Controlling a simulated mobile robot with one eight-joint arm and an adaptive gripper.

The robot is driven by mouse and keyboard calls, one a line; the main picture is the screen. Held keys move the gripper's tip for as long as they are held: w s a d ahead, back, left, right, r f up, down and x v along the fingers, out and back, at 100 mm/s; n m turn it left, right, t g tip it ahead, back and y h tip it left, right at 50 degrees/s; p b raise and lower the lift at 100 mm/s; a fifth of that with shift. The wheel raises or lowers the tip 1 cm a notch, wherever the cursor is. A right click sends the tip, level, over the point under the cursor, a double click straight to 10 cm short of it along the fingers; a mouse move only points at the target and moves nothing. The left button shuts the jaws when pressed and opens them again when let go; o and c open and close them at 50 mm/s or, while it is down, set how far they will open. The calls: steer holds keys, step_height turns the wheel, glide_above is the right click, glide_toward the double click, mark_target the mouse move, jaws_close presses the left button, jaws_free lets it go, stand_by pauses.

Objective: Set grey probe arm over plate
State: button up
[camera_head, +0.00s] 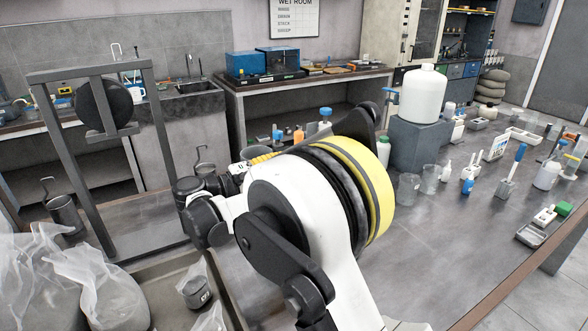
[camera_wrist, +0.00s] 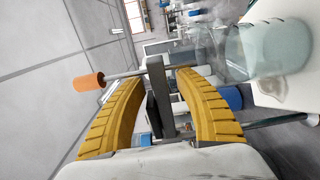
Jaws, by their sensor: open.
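In the wrist view my gripper (camera_wrist: 163,75) has its two ribbed yellow fingers apart. A dark grey bar (camera_wrist: 158,105), which looks like the probe arm, lies between them with gaps on both sides. A thin rod crosses near its end and carries an orange cylinder (camera_wrist: 89,82) at the left. A clear glass vessel (camera_wrist: 268,48) is right of the fingers, beside a white surface (camera_wrist: 298,85); I cannot tell if this is the plate. In the head view my own arm hides most of this; a yellow finger (camera_head: 262,158) shows behind it.
A dark metal frame (camera_head: 158,130) stands left of my arm. Bagged material and a tray (camera_head: 160,270) are at front left. A white bottle (camera_head: 423,95) sits on a grey block (camera_head: 418,140). Beakers and small tools crowd the bench's right; its front middle (camera_head: 425,245) is clear.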

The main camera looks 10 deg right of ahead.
steer(key=v, duration=1.2)
